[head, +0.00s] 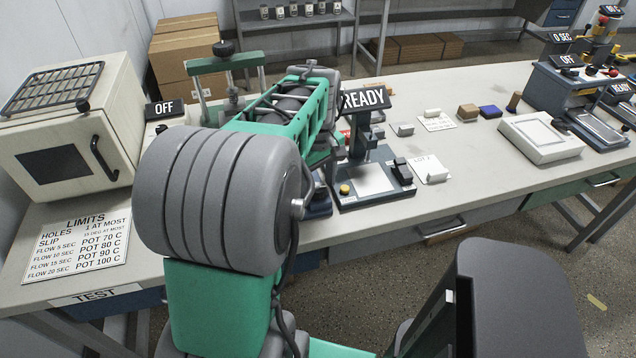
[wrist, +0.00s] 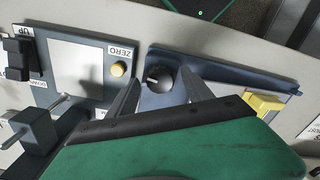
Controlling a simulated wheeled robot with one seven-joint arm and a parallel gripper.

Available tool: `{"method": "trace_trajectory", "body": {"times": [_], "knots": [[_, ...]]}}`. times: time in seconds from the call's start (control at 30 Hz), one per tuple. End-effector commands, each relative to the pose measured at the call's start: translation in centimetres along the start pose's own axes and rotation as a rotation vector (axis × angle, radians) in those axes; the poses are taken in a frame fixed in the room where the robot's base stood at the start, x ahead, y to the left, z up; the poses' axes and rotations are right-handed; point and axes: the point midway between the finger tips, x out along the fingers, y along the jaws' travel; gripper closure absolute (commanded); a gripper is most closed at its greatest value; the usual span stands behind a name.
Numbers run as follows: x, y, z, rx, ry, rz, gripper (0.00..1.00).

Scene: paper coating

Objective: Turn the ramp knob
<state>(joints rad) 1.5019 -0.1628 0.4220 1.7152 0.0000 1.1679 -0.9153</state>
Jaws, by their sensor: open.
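A round black knob with a light pointer mark (wrist: 153,80) sits on a dark blue panel (wrist: 225,75) in the wrist view. No label on it is readable, so I cannot confirm that it is the ramp knob. My gripper (wrist: 161,75) is open, with one finger on each side of the knob. Nothing is held, and I cannot tell whether the fingers touch the knob. In the head view my arm hides the gripper and the knob; only a sliver of the blue panel (head: 318,204) shows beside the arm.
Left of the panel in the wrist view is a device with a yellow button (wrist: 118,69) marked ZERO; the head view shows its READY sign (head: 365,98). A yellow block (wrist: 263,103) is on the right. An oven (head: 70,130) stands at the bench's left.

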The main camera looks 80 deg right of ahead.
Motion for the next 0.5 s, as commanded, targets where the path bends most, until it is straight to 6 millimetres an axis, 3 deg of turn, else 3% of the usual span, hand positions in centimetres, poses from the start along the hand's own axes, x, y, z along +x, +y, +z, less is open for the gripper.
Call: {"method": "trace_trajectory", "body": {"times": [0.13,0.5], "knots": [[-0.03,0.0,-0.01,0.0,0.0,0.0,0.42],[-0.06,-0.01,-0.02,0.0,0.0,0.001,0.72]]}}
